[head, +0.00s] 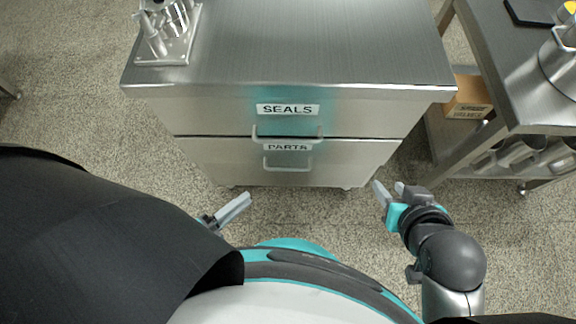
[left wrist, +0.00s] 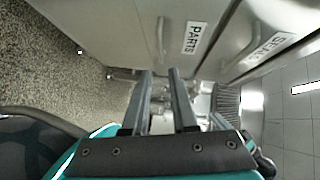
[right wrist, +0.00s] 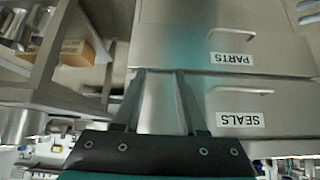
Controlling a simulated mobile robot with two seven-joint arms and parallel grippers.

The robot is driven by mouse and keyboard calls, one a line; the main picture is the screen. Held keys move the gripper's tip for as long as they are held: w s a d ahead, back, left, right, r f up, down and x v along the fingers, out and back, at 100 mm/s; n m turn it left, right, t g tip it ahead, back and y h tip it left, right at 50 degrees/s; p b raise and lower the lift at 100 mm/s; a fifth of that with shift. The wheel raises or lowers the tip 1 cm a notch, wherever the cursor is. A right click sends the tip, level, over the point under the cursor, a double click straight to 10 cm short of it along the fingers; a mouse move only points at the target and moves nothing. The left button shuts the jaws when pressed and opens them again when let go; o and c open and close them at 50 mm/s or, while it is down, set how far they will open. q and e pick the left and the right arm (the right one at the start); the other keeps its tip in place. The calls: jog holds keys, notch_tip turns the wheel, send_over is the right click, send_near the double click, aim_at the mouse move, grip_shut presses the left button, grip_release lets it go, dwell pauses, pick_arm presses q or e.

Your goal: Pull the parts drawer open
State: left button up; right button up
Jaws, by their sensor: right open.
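The parts drawer (head: 350,157) is the lower drawer of a steel cabinet, labelled PARTS, with a bar handle (head: 288,167). It looks shut. The SEALS drawer (head: 370,112) is above it, with its own handle (head: 288,138). The PARTS label shows in the left wrist view (left wrist: 194,38) and the right wrist view (right wrist: 232,58). My left gripper (head: 240,203) is low, in front of the cabinet's left side, apart from the handle; its fingers are apart and empty in the left wrist view (left wrist: 160,75). My right gripper (head: 386,190) is open and empty, right of the drawer front, apart from the handle.
A metal fixture (head: 168,35) stands on the cabinet top's left corner. At right is a steel table (head: 500,75) with a cardboard box (head: 467,97) and metal vessels on its lower shelf. The speckled floor before the drawers is clear between my grippers.

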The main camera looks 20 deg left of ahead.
aim_at(284, 169)
pick_arm(q)
jog(key=shift+b+x, duration=1.35)
jog(key=shift+x, duration=6.05)
pick_arm(e)
jog(key=shift+w+a+r+t+y, duration=0.2)
jog(key=shift+w+a+t+y, duration=0.25)
jog(key=shift+a+t, duration=0.4)
jog(key=shift+w+a+r+t+y, duration=0.15)
jog(key=shift+w+a+t+y, duration=0.2)
jog(key=shift+a+t, duration=0.5)
jog(key=shift+w+a+r+t+y, duration=0.2)
jog(key=shift+w+a+t+y, duration=0.25)
jog(key=shift+a, duration=0.55)
jog(key=shift+s, duration=0.1)
pick_arm(q)
grip_shut()
